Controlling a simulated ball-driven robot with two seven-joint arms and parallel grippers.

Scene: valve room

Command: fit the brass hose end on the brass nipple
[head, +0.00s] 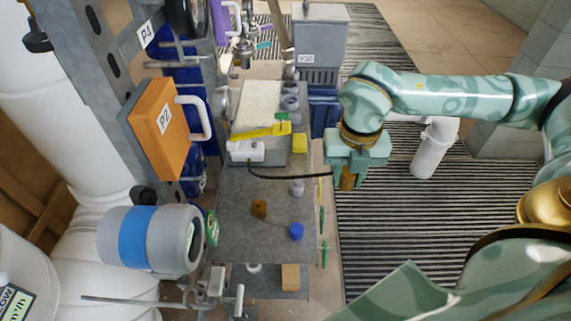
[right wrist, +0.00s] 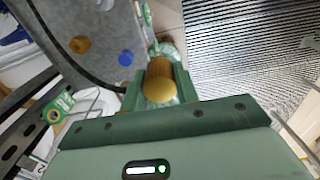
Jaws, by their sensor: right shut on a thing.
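My right gripper (head: 347,176) is shut on the brass hose end (head: 347,183), out over the striped floor just right of the grey bench. In the right wrist view the hose end (right wrist: 158,82) is a brass cylinder between the two green fingers (right wrist: 158,92). A black hose (head: 290,176) runs to it from a white block on the bench. A brown-brass round piece (head: 259,208) stands on the bench, apart from the gripper; it also shows in the right wrist view (right wrist: 80,44). I cannot tell for sure that it is the nipple. My left gripper is not in view.
The bench (head: 235,235) also bears a blue cap (head: 296,231), a small grey fitting (head: 297,187), a white block (head: 247,151) and a yellow piece (head: 299,143). An orange box P2 (head: 157,130) and pipes crowd the left. Striped floor (head: 400,240) is open at right.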

